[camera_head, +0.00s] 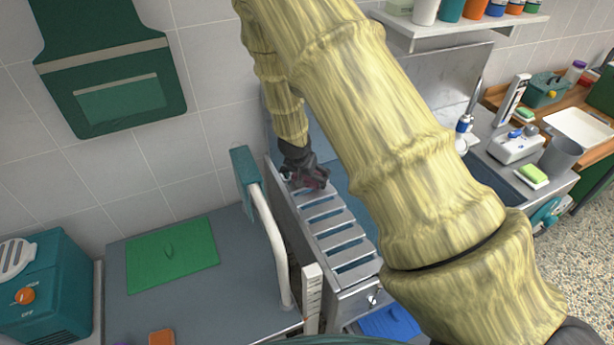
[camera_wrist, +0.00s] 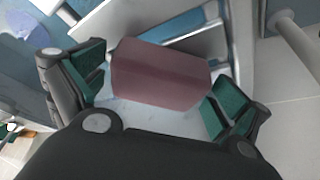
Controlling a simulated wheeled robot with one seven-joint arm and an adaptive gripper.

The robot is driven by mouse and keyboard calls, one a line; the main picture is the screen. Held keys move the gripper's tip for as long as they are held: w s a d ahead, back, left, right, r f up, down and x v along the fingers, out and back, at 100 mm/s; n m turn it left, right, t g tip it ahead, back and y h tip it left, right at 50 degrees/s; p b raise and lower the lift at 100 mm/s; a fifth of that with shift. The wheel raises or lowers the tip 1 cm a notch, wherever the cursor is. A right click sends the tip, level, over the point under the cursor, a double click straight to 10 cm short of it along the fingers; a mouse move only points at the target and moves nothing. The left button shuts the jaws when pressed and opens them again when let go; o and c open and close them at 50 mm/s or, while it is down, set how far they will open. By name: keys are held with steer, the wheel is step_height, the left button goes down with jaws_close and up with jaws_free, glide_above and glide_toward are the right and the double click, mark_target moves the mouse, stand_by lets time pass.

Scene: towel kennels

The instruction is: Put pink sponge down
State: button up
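The pink sponge (camera_wrist: 160,73) lies across the pale slatted rack in the wrist view, between my two green-padded fingers. My gripper (camera_wrist: 158,88) looks open around it, with narrow gaps showing beside the pads. In the head view my dark gripper (camera_head: 306,180) is low over the far end of the slatted rack (camera_head: 345,243). Only a dull reddish patch of the sponge shows there, mostly hidden by the gripper.
A curved white rail (camera_head: 272,240) with a teal end stands left of the rack. A grey table (camera_head: 215,285) with a green mat (camera_head: 172,253) is further left. The sink counter on the right holds a bottle (camera_head: 464,125) and a green sponge (camera_head: 533,174).

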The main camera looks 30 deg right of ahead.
steer(key=shift+r, duration=0.1)
steer(key=shift+a+r+p, duration=0.1)
steer(key=shift+r+p, duration=0.3)
steer(key=shift+r, duration=0.1)
steer(key=p+v, duration=0.8)
steer(key=v, duration=0.3)
steer(key=shift+s+p, duration=0.2)
steer(key=shift+p, duration=0.15)
